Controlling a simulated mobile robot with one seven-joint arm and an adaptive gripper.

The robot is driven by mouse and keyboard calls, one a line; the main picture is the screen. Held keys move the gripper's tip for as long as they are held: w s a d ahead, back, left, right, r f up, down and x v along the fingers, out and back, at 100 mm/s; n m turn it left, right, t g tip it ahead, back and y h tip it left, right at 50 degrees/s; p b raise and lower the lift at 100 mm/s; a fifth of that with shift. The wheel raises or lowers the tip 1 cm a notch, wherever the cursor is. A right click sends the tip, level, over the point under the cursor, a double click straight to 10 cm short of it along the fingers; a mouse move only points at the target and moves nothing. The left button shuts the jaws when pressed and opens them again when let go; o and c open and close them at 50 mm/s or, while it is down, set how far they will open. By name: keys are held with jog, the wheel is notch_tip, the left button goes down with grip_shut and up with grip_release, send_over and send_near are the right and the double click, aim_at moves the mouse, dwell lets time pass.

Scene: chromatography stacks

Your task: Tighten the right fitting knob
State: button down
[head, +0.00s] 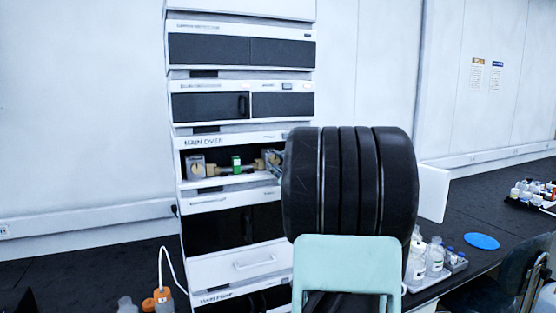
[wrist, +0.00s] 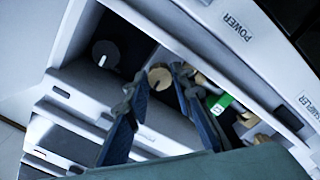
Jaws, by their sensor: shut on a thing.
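The right fitting knob (wrist: 160,77) is a round brass-coloured knob with a pale mark on its face, in the open oven bay. My gripper (wrist: 161,76) has its two blue-grey fingers on either side of this knob, shut on it. In the head view the gripper (head: 274,163) reaches into the right part of the bay, and my arm hides much of that side. The column with a green label (wrist: 220,103) lies beside the knob; the label also shows in the head view (head: 236,164). Another brass fitting (head: 211,170) is at the column's left end.
A grey knob with a white mark (wrist: 105,53) sits near the gripped knob in the wrist view. The oven shelf and housing (head: 230,182) surround the fittings closely.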

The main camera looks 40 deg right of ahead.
jog(key=shift+m, duration=0.3)
jog(key=c, duration=1.7)
grip_release()
jog(key=shift+o, duration=0.2)
jog(key=shift+s, duration=0.1)
jog(key=v, duration=0.8)
